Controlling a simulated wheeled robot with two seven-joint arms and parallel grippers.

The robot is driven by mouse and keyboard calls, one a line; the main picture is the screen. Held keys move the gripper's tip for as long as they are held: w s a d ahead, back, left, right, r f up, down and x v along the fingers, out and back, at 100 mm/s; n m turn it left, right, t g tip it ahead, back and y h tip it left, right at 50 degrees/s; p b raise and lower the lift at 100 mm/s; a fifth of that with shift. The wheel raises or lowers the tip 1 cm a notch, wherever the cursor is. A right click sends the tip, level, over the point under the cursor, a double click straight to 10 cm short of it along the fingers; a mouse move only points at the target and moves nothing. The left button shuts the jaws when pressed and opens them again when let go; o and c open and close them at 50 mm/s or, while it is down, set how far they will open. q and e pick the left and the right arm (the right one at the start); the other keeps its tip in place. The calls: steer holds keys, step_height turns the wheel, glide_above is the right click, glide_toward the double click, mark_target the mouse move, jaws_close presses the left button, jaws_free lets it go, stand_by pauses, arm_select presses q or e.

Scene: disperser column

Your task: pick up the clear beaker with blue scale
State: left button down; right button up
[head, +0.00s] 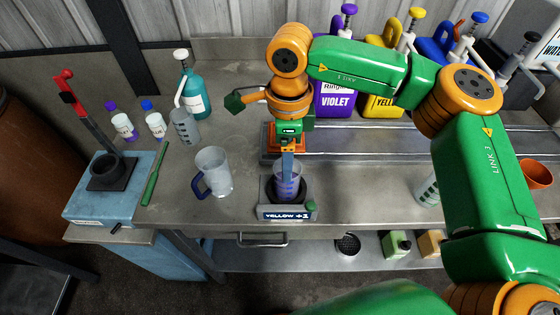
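The clear beaker with blue scale (287,188) stands upright in a dark round holder on the small stand labelled "YELLOW +1" at the bench's front edge. My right arm comes in from the right and bends down over it. My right gripper (287,165) points down at the beaker, its grey-blue fingers at or just inside the rim. I see the fingers nearly edge-on, so I cannot tell whether they are apart or touch the wall. The gripper hides part of the beaker's upper back. My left gripper is not in view.
A clear jug with blue handle (213,172) stands just left. Violet (333,97) and yellow (383,105) pump canisters stand behind. A blue lever device (115,200) is at far left.

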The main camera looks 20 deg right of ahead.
steer(key=f+p, duration=0.1)
steer(key=s+f+p, duration=0.2)
steer(key=f, duration=0.1)
steer(key=shift+s+a+f+p, duration=0.1)
steer(key=shift+s+a+p, duration=0.15)
steer(key=shift+p, duration=0.1)
steer(key=f, duration=0.1)
steer(key=w+f, duration=0.1)
steer(key=shift+w+d+f, duration=0.15)
steer(key=shift+d+f, duration=0.15)
steer(key=shift+d, duration=0.1)
steer(key=shift+s, duration=0.2)
steer(key=shift+o, duration=0.5)
steer(key=shift+s+a, duration=0.1)
steer(key=shift+a, duration=0.05)
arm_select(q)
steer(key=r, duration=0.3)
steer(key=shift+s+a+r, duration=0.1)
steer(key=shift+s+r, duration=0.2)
arm_select(e)
steer(key=c, duration=0.8)
